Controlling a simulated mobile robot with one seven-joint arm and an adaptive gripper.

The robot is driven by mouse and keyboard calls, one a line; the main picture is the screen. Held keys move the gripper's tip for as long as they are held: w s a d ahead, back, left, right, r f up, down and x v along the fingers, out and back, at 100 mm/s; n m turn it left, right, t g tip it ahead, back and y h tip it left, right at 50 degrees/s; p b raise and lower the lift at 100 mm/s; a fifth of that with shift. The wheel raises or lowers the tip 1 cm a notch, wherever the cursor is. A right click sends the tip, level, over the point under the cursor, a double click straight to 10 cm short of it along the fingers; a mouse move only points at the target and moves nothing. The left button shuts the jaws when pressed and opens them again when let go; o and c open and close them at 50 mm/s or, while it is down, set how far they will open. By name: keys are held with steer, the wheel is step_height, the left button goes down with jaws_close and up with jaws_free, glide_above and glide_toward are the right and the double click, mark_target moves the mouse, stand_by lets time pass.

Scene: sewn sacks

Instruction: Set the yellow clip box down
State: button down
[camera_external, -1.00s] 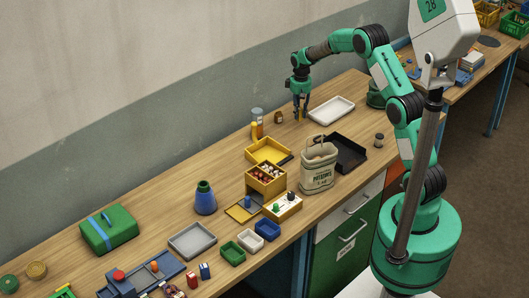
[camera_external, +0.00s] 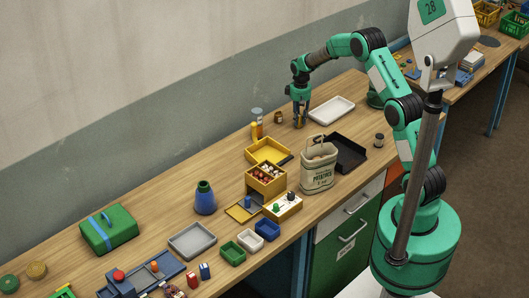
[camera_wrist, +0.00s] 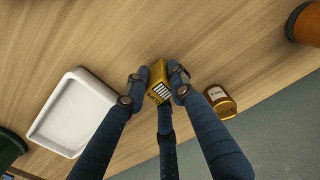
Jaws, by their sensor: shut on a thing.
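My gripper (camera_external: 300,118) points down over the far part of the workbench, left of the white tray. It is shut on the yellow clip box (camera_wrist: 158,92), a small box with a dark striped label that shows between the fingers in the wrist view. In the external view the clip box (camera_external: 299,122) is a small yellow patch between the fingertips, low over the bench top. I cannot tell whether it touches the wood.
A white tray (camera_external: 331,110) lies just right of my gripper; it also shows in the wrist view (camera_wrist: 72,112). A small brown jar (camera_external: 278,117) stands close on the left. A potato sack (camera_external: 318,166) and a black tray (camera_external: 347,152) are nearer the front.

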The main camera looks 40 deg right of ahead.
mark_target(299, 115)
steer(key=shift+f, duration=0.1)
steer(key=c, duration=1.5)
jaws_free()
steer(key=shift+o, duration=0.2)
step_height(299, 115, up, 12)
steer(key=p, duration=0.2)
steer(key=shift+r, duration=0.2)
